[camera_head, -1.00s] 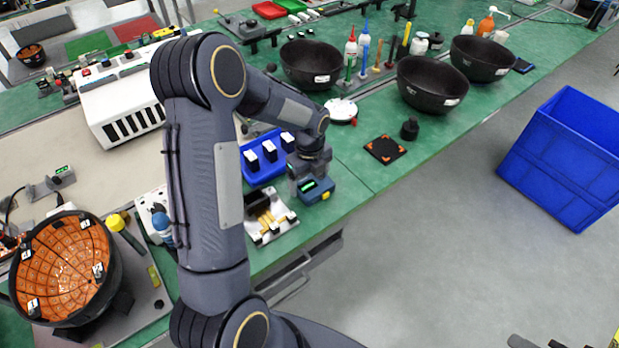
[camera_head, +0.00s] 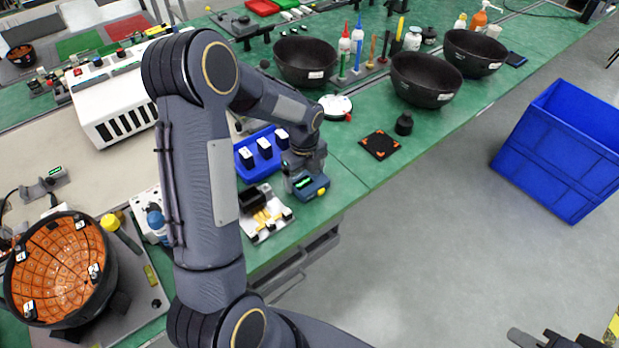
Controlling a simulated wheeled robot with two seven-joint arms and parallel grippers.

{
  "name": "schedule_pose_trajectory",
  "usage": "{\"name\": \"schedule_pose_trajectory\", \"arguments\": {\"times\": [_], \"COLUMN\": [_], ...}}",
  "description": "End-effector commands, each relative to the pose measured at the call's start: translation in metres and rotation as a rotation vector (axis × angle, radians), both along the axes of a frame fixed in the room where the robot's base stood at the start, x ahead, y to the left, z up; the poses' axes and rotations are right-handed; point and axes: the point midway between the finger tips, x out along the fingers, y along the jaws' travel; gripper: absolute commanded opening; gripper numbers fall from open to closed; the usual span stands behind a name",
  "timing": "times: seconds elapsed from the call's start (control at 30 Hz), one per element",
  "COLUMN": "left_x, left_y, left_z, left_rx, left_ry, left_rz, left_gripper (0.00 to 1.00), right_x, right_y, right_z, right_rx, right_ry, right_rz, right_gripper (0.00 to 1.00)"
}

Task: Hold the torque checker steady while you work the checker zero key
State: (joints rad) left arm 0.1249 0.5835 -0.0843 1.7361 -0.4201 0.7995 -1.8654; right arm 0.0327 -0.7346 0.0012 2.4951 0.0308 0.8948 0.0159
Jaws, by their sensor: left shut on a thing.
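The torque checker (camera_head: 313,187) is a small blue-grey block with a lit green display and a yellow key (camera_head: 321,193) at its front right corner. It is at the right edge of the green bench, beside a blue tray. My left gripper (camera_head: 303,172) is shut on the checker from above and partly hides it. Whether the checker rests on the bench or hangs just above it, I cannot tell. My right gripper (camera_head: 555,340) shows only partly at the bottom right edge, over the floor, far from the checker. Its jaw opening is unclear.
The blue tray (camera_head: 243,172) holds white-topped blocks. Black bowls (camera_head: 425,80) stand farther back. A blue crate (camera_head: 555,150) is on the floor at right. The bench right of the checker is clear.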

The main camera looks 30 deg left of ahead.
Motion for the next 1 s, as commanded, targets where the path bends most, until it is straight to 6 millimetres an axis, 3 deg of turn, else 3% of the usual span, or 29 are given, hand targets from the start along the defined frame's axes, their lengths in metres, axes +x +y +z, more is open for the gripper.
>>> {"name": "schedule_pose_trajectory", "arguments": {"times": [0.03,0.17,0.47,0.7,1.0], "left_x": [0.000,0.000,0.000,0.000,0.000], "left_y": [0.000,0.000,0.000,0.000,0.000], "left_z": [0.001,0.001,0.000,0.000,0.000], "left_rx": [0.000,0.000,0.000,0.000,0.000], "left_ry": [-0.001,-0.001,-0.001,-0.001,-0.001], "left_rz": [0.000,0.000,0.000,0.000,0.000], "left_gripper": [0.53,0.53,0.53,0.53,0.53], "right_x": [0.003,0.021,0.093,0.135,0.155], "right_y": [0.001,0.005,0.050,0.115,0.216], "right_z": [-0.001,-0.005,-0.034,-0.070,-0.110], "right_rx": [-0.004,-0.018,-0.003,0.118,0.400], "right_ry": [0.005,0.018,0.037,0.053,0.114], "right_rz": [0.001,0.001,0.033,0.072,0.075], "right_gripper": [0.15,0.00,0.00,0.00,0.00]}}
